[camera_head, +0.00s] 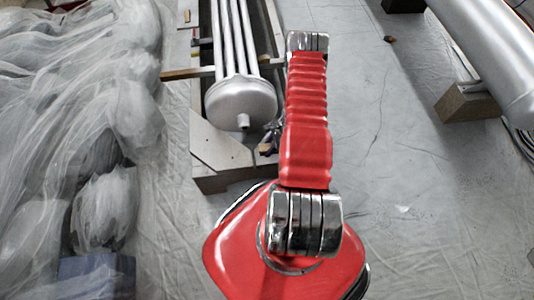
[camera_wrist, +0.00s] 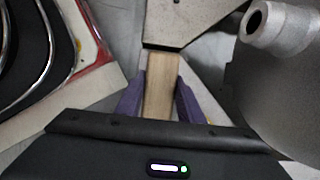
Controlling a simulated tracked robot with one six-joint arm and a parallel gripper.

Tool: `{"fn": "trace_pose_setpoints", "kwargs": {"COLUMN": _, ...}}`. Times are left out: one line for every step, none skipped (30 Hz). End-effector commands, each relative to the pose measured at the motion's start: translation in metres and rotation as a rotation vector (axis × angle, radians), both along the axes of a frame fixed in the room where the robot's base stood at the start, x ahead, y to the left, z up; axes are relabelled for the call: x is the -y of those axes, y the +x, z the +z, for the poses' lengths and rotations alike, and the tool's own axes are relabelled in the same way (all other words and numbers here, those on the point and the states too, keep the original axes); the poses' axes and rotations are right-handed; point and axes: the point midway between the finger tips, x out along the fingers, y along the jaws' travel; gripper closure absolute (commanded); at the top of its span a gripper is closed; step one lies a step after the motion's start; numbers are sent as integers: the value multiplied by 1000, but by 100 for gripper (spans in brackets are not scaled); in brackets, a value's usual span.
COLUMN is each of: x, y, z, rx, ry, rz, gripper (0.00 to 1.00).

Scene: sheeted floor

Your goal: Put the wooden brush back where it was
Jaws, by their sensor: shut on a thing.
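The wooden brush (camera_wrist: 160,100) shows in the wrist view as a plain, light-brown wooden piece. My gripper (camera_wrist: 160,84) is shut on it, with a purple finger on each side. The far end of the wood reaches the edge of a grey panel (camera_wrist: 190,18); I cannot tell whether they touch. No bristles show. In the head view my gripper is mostly hidden behind my red arm, beside the front of the crate (camera_head: 226,181). A small brown patch there may be the brush, but it is too small to be sure.
A silver vessel with pipes (camera_head: 240,100) lies in the crate, its stub (camera_wrist: 256,20) close on the right in the wrist view. A wooden bar (camera_head: 188,73) crosses the crate. Sheeted objects (camera_head: 90,120) fill the left. Another cylinder (camera_head: 490,60) lies right. Floor between is mostly clear.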

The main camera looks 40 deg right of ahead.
Motion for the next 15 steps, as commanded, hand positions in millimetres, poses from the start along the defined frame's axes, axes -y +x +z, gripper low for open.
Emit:
{"fn": "trace_pose_setpoints", "kwargs": {"x": 0, "y": 0, "z": -1, "rx": 0, "ry": 0, "rz": 0, "gripper": 87}}
{"fn": "trace_pose_setpoints", "kwargs": {"x": 0, "y": 0, "z": -1, "rx": 0, "ry": 0, "rz": 0, "gripper": 87}}
{"fn": "trace_pose_setpoints", "kwargs": {"x": 0, "y": 0, "z": -1, "rx": 0, "ry": 0, "rz": 0, "gripper": 87}}
{"fn": "trace_pose_setpoints", "kwargs": {"x": 0, "y": 0, "z": -1, "rx": 0, "ry": 0, "rz": 0, "gripper": 87}}
{"fn": "trace_pose_setpoints", "kwargs": {"x": 0, "y": 0, "z": -1, "rx": 0, "ry": 0, "rz": 0, "gripper": 87}}
{"fn": "trace_pose_setpoints", "kwargs": {"x": 0, "y": 0, "z": -1, "rx": 0, "ry": 0, "rz": 0, "gripper": 87}}
{"fn": "trace_pose_setpoints", "kwargs": {"x": 0, "y": 0, "z": -1, "rx": 0, "ry": 0, "rz": 1, "gripper": 87}}
{"fn": "trace_pose_setpoints", "kwargs": {"x": 0, "y": 0, "z": -1, "rx": 0, "ry": 0, "rz": 1, "gripper": 87}}
{"fn": "trace_pose_setpoints", "kwargs": {"x": 0, "y": 0, "z": -1, "rx": 0, "ry": 0, "rz": 1, "gripper": 87}}
{"fn": "trace_pose_setpoints", "kwargs": {"x": 0, "y": 0, "z": -2, "rx": 0, "ry": 0, "rz": 1, "gripper": 87}}
{"fn": "trace_pose_setpoints", "kwargs": {"x": 0, "y": 0, "z": -3, "rx": 0, "ry": 0, "rz": 1, "gripper": 87}}
{"fn": "trace_pose_setpoints", "kwargs": {"x": 0, "y": 0, "z": -6, "rx": -1, "ry": 1, "rz": 0, "gripper": 87}}
{"fn": "trace_pose_setpoints", "kwargs": {"x": 0, "y": 0, "z": -8, "rx": -1, "ry": 1, "rz": 0, "gripper": 87}}
{"fn": "trace_pose_setpoints", "kwargs": {"x": 0, "y": 0, "z": -11, "rx": -1, "ry": 1, "rz": 0, "gripper": 87}}
{"fn": "trace_pose_setpoints", "kwargs": {"x": -1, "y": 0, "z": -15, "rx": -1, "ry": 1, "rz": 0, "gripper": 87}}
